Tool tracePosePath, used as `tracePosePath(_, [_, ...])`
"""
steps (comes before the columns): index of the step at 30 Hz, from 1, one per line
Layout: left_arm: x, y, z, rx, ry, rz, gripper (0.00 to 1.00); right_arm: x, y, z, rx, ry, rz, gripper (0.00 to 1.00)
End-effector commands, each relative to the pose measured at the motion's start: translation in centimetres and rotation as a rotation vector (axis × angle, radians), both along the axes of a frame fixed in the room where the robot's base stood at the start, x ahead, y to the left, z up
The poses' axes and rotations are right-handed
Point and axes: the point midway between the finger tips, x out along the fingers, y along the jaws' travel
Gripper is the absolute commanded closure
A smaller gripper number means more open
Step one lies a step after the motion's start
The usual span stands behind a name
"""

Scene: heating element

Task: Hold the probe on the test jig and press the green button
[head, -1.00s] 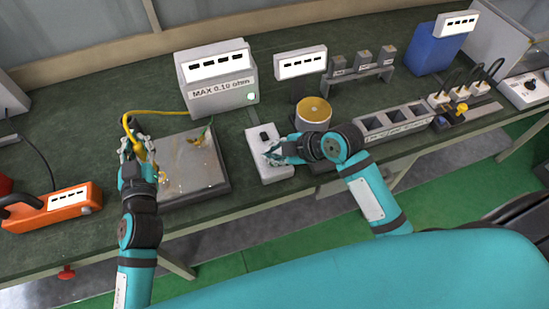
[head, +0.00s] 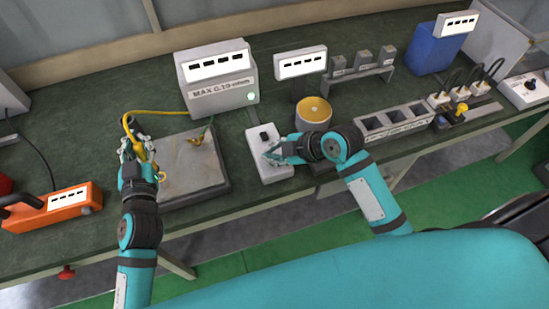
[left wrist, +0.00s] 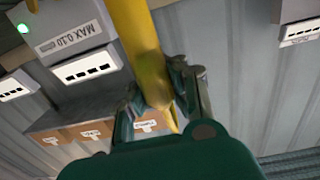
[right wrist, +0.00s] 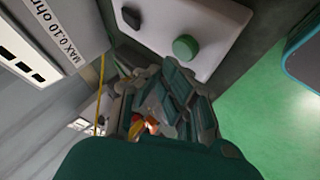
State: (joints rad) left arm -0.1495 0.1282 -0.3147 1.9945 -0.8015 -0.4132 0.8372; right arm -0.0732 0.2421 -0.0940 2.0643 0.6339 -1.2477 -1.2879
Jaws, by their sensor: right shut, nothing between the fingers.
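The yellow probe (left wrist: 142,45) is between the fingers of my left gripper (left wrist: 160,90), which is shut on it. In the head view my left gripper (head: 134,148) is over the left edge of the test jig (head: 205,178), a grey plate with a brass clip. Whether the probe tip touches the jig is unclear. My right gripper (head: 272,155) is shut and empty over the white button box (head: 256,140). The right wrist view shows the green button (right wrist: 186,47) just beyond the fingers (right wrist: 165,85), seemingly apart from them. The head view hides the button.
The meter (head: 218,85), marked MAX 0.10 ohm, stands behind the jig with a green light lit. An orange tool (head: 55,208) is at the left. A copper-coloured spool (head: 313,110) and a grey slotted tray (head: 395,122) are right of the button box.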

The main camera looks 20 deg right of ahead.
Motion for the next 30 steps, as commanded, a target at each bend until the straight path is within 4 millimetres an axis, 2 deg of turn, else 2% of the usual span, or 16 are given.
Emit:
tracePosePath(1, [-0.10,0.03,-0.69,0.001,0.014,0.002,1.00,0.01,0.01,-0.05,0.000,0.000,0.000,1.00])
tracePosePath(30, [-0.10,0.03,-0.68,0.001,0.014,0.002,1.00,0.10,0.05,-1.01,0.000,0.001,0.001,1.00])
